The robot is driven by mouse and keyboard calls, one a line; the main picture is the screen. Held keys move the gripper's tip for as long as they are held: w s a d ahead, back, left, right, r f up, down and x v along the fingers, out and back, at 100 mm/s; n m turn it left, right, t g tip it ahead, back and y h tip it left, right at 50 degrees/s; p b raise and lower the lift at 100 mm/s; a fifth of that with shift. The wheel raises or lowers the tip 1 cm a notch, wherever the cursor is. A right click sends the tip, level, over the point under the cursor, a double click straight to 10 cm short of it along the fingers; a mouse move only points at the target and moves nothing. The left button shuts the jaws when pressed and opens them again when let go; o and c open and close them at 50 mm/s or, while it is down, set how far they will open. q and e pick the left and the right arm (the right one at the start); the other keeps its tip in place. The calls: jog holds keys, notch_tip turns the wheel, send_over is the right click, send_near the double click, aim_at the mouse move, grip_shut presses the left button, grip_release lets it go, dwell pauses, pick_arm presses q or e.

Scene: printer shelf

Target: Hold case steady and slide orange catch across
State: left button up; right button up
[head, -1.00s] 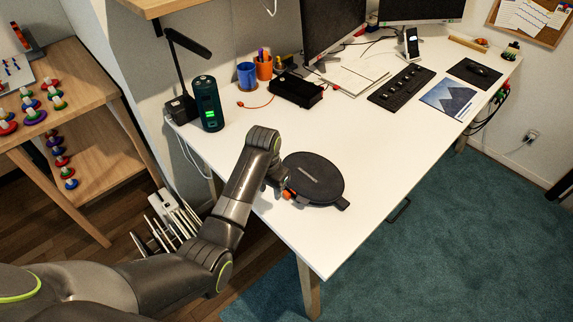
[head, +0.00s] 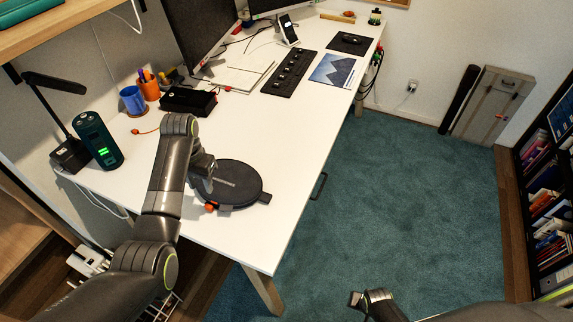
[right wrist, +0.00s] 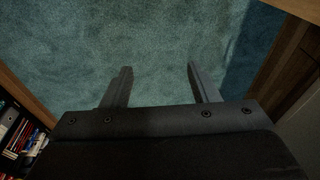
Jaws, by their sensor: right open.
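A round dark case (head: 235,185) lies flat near the front edge of the white desk, with a small tab at its right side. The orange catch (head: 210,207) shows at its near left rim. My left gripper (head: 205,184) is at the left edge of the case, just beyond the catch. Its fingers blend with the dark case, so I cannot tell whether they touch or grip it. My right gripper (head: 371,300) is low at the bottom, off the desk. In the right wrist view, its fingers (right wrist: 160,85) are apart and empty over the carpet.
The white desk (head: 225,235) is clear in front of the case. A black box (head: 188,101), cups and a dark green cylinder (head: 98,140) stand behind and to the left. A grey case (head: 492,105) leans on the wall. A bookshelf (head: 548,200) stands at the right.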

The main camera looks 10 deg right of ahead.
jog(key=w+a+r+m+t+y, duration=0.1)
jog(key=w+a+r+m, duration=0.2)
jog(key=w+r, duration=0.65)
jog(key=w+a+r+m, duration=0.2)
jog(key=w+r+m, duration=0.2)
jog(key=w+r, duration=0.55)
jog(key=w+a+r+m+t+y, duration=0.1)
jog(key=w+a+r+m, duration=0.2)
jog(key=w+r, duration=0.6)
notch_tip(320, 180, up, 14)
jog(key=m+g+y, duration=0.1)
jog(key=m+y, duration=0.1)
jog(key=m, duration=0.6)
send_over(266, 196)
jog(key=s+d, duration=0.4)
jog(key=d, duration=0.1)
jog(key=x, duration=1.6)
jog(key=shift+s+d+f, duration=0.1)
jog(key=shift+s, duration=0.15)
